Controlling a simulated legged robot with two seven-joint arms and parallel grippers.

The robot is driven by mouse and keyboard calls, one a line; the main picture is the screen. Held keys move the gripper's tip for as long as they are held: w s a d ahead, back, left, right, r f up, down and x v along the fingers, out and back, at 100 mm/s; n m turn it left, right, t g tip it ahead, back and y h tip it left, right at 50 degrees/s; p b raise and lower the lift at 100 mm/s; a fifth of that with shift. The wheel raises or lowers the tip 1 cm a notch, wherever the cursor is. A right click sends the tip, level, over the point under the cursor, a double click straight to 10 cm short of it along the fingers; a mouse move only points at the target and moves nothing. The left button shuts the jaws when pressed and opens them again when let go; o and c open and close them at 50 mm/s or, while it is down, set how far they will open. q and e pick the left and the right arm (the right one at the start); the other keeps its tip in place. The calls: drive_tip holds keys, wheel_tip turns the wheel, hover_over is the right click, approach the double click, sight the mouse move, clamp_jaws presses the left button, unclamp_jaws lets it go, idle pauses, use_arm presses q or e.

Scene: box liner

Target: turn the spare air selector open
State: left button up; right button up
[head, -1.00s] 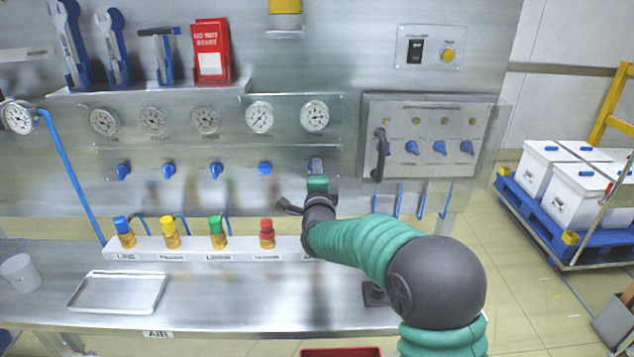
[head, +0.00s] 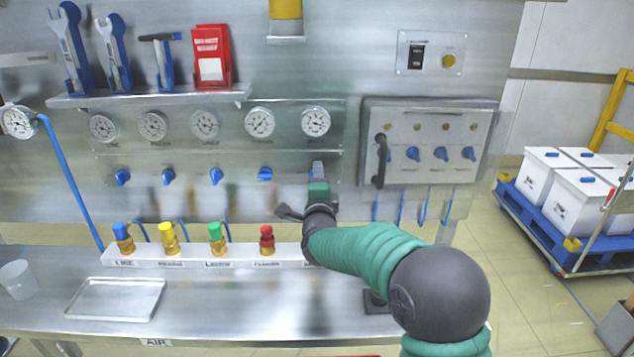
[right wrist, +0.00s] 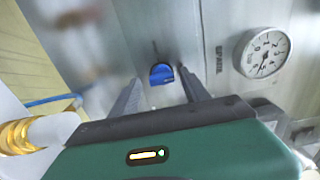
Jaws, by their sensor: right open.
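The spare air selector is a blue knob (right wrist: 161,74) on the steel panel, next to a label that reads SPARE in the right wrist view. My right gripper (right wrist: 159,78) is open, with one finger on each side of the knob. Gaps show between the knob and the fingers, so it is not gripped. In the head view my right gripper (head: 318,168) covers this selector at the right end of the selector row. The gauge (head: 315,121) above it also shows in the right wrist view (right wrist: 262,53). My left gripper is out of view.
Several other blue selectors sit to the left, the nearest (head: 265,174) turned sideways. Below stands a rack (head: 190,255) of coloured-cap fittings. A hinged panel box with a dark handle (head: 381,160) is close on the right. A tray (head: 116,298) lies on the bench.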

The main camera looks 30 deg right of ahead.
drive_tip(key=v, duration=1.6)
drive_tip(key=shift+s+b, duration=0.4)
drive_tip(key=shift+a, duration=0.2)
drive_tip(key=s+a+f+n+g+y+p, duration=0.2)
drive_tip(key=a+f+n+g+y+p, duration=0.15)
drive_tip(key=a+f+n+y, duration=0.35)
drive_tip(key=s+a+f+n+g+y+p, duration=0.25)
drive_tip(key=a+f+n+p, duration=0.2)
drive_tip(key=n, duration=0.45)
drive_tip(key=s+a+f+n+g+p, duration=0.1)
drive_tip(key=s+f+n+g, duration=0.1)
drive_tip(key=s, duration=0.5)
drive_tip(key=s+a+f+n+g+p, duration=0.1)
drive_tip(key=s+f+n+g+p, duration=0.1)
drive_tip(key=s+n, duration=0.4)
drive_tip(key=s+f+g, duration=0.1)
drive_tip(key=g, duration=0.1)
drive_tip(key=shift+g, duration=0.3)
